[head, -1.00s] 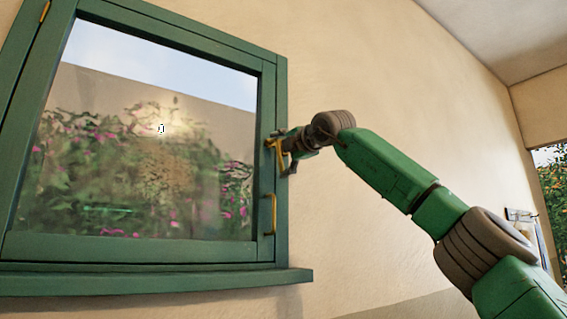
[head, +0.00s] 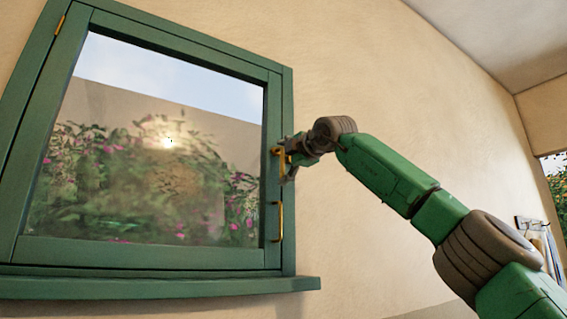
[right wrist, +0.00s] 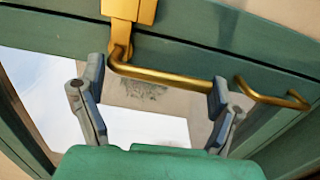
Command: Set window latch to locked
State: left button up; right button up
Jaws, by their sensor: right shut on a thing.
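The brass window latch (head: 281,160) sits on the right side of the green window frame in the head view. In the right wrist view its mounting plate is at the top, and its lever (right wrist: 165,76) runs across between my fingers. My right gripper (head: 288,160) is at the latch, shut on the lever, one finger near each end of it. The fingers partly hide the lever in the head view, where it appears to point downward. My left gripper is not in view.
A brass pull handle (head: 280,222) is on the frame below the latch; its curved end (right wrist: 268,97) shows close to my right finger in the wrist view. A green sill (head: 160,287) juts out below. The wall (head: 400,120) to the right is bare.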

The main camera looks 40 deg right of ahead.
jog(key=o, duration=1.6)
jog(key=shift+w+f, duration=0.25)
jog(key=shift+f, duration=0.15)
jog(key=shift+w+d, duration=0.1)
jog(key=shift+w, duration=0.1)
jog(key=s, duration=0.4)
jog(key=s+a, duration=0.1)
jog(key=s, duration=0.6)
jog(key=shift+s+a, duration=0.15)
jog(key=shift+s, duration=0.2)
